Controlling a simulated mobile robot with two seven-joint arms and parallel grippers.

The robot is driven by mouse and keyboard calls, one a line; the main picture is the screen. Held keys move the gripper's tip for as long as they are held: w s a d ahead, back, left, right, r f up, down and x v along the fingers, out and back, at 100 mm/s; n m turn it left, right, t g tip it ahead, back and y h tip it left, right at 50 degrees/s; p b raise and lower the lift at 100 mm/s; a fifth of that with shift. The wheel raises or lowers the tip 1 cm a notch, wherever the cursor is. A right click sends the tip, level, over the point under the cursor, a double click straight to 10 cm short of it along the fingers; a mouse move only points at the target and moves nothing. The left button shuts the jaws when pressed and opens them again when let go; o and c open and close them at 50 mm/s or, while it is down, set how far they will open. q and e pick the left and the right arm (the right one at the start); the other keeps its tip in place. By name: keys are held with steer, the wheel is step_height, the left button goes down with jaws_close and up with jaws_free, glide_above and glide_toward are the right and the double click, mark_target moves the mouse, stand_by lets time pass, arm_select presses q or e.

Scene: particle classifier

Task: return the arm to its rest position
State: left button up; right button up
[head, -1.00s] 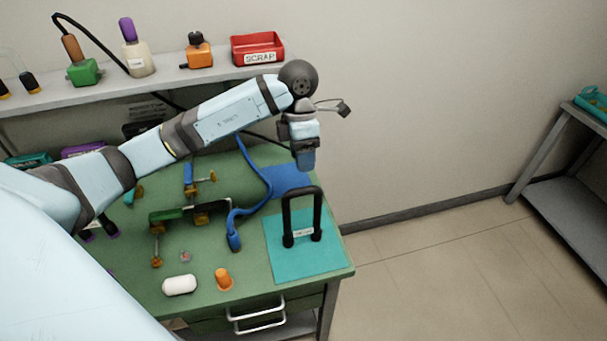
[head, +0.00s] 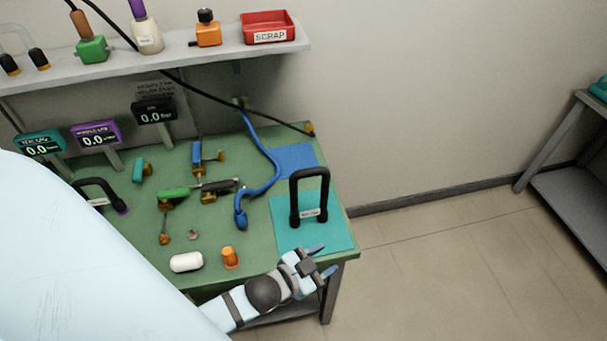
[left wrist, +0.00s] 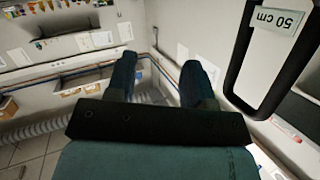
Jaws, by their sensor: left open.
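My left gripper (head: 322,260) is at the front right corner of the green workbench (head: 130,225), just in front of the teal mat (head: 335,236). Its two blue fingers are apart and nothing is between them. In the left wrist view the open fingers (left wrist: 157,80) point out toward the room's walls and floor. A black U-shaped handle (head: 310,175) with a white label stands upright on the teal mat, behind the gripper. It shows close by at the right of the left wrist view (left wrist: 240,60), its label reading 50 cm. My right gripper is not in view.
A blue hose (head: 268,160), a white capsule (head: 186,262), an orange plug (head: 230,257) and a green-handled valve assembly (head: 173,194) lie on the bench. Three displays stand behind. A red SCRAP bin (head: 268,27) sits on the shelf.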

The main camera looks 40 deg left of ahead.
arm_select(q)
steer(key=s+f+n+g+y, duration=0.1)
steer(key=s+f+n+g, duration=0.2)
steer(key=s+f, duration=0.3)
steer(key=shift+s+f, duration=0.15)
steer(key=shift+s, duration=0.25)
steer(key=shift+g, duration=0.3)
